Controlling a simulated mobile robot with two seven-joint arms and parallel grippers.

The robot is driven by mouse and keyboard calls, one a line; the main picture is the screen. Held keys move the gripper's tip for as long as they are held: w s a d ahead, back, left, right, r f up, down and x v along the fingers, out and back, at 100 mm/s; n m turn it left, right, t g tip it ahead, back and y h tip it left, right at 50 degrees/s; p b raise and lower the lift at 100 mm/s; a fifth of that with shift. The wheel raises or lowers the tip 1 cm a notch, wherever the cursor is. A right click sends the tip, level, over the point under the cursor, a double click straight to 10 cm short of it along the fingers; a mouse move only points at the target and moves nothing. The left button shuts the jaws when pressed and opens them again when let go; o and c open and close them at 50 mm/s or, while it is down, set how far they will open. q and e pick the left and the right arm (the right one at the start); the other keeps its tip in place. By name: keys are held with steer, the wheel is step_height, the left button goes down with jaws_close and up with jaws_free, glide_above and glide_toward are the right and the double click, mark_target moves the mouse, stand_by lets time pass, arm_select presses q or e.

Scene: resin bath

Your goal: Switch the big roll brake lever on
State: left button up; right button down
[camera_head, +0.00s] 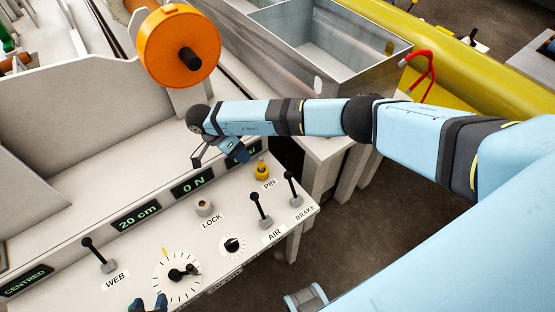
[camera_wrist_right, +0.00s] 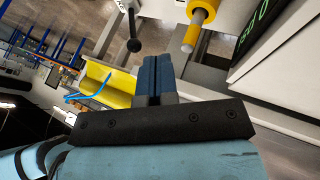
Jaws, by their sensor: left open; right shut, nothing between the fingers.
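The brake lever (camera_head: 292,188) stands at the right end of the white control panel, behind the BRAKE label. It has a black ball on a thin stem, leaning slightly away from the label. My right gripper (camera_head: 238,151) is shut and empty, to the left of the lever and apart from it, over the row of displays. In the right wrist view its blue fingers (camera_wrist_right: 156,76) are together, with a black-ball lever (camera_wrist_right: 134,44) beyond them; I cannot tell for certain which lever that is. My left gripper (camera_head: 147,304) is open at the bottom edge, partly cut off.
The yellow pin (camera_head: 262,171) and AIR lever (camera_head: 261,208) stand close to the brake lever. The LOCK knob (camera_head: 205,207), WEB lever (camera_head: 99,255) and dial (camera_head: 177,274) are farther left. An orange roll (camera_head: 178,47) and metal bath (camera_head: 330,45) lie behind.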

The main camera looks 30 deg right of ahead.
arm_select(q)
steer(key=shift+f, duration=0.1)
arm_select(e)
steer(key=shift+w+d+r+h, duration=0.6)
steer(key=shift+w+d+r, duration=0.15)
steer(key=shift+w+d, duration=0.2)
steer(key=shift+s, duration=0.1)
steer(key=p, duration=0.3)
glide_toward(292, 187)
steer(key=shift+w+d+f, duration=1.15)
steer(key=shift+d+f, duration=0.55)
steer(key=shift+d, duration=0.2)
arm_select(q)
steer(key=shift+s+a+r, duration=0.1)
steer(key=shift+s+r, duration=0.05)
steer(key=shift+r, duration=0.75)
steer(key=shift+r, duration=0.25)
arm_select(e)
steer(key=shift+d, duration=0.1)
